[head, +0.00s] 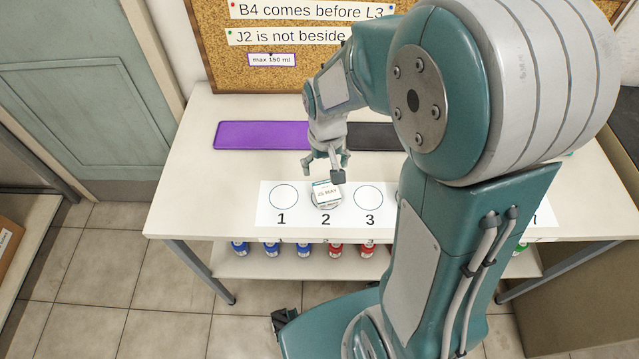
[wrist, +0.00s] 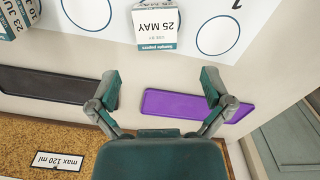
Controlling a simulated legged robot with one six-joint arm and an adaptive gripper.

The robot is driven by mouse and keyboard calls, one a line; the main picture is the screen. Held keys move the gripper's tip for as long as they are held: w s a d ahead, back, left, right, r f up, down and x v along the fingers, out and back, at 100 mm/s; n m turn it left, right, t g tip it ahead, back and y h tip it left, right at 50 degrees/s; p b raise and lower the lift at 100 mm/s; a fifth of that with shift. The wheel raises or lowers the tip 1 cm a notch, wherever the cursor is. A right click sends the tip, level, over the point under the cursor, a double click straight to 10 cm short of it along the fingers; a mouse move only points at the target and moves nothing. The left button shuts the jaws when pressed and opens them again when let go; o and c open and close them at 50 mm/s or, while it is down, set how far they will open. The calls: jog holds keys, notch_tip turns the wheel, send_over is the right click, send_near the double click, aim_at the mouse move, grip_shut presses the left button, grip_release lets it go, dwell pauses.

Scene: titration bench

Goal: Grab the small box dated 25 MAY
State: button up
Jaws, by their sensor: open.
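The small box dated 25 MAY (head: 327,194) is white with a teal edge.
Spots 1 and 3 show empty circles. Another dated box (wrist: 14,17) is at the wrist view's top left. A purple mat (head: 255,135) and a black mat (head: 375,137) lie behind. Several coloured-capped bottles (head: 335,250) stand on the lower shelf. A cork board (head: 213,60) rises at the back.

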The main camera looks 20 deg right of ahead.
aim_at(324, 191)
jog(key=shift+a+f, duration=0.1)
jog(key=shift+f, duration=0.35)
jog(key=f, duration=0.1)
jog(key=d+f, duration=0.1)
jog(key=f, duration=0.2)
jog(key=shift+d+f, duration=0.3)
jog(key=f, duration=0.2)
jog(key=a+f, duration=0.1)
jog(key=f, duration=0.1)
jog(key=shift+w+a+f, duration=0.2)
jog(key=shift+f, duration=0.2)
jog(key=shift+d+f, duration=0.15)
jog(key=shift+f, duration=0.15)
jog(key=shift+d, duration=0.3)
jog(key=c, duration=0.9)
jog(key=shift+a, duration=0.25)
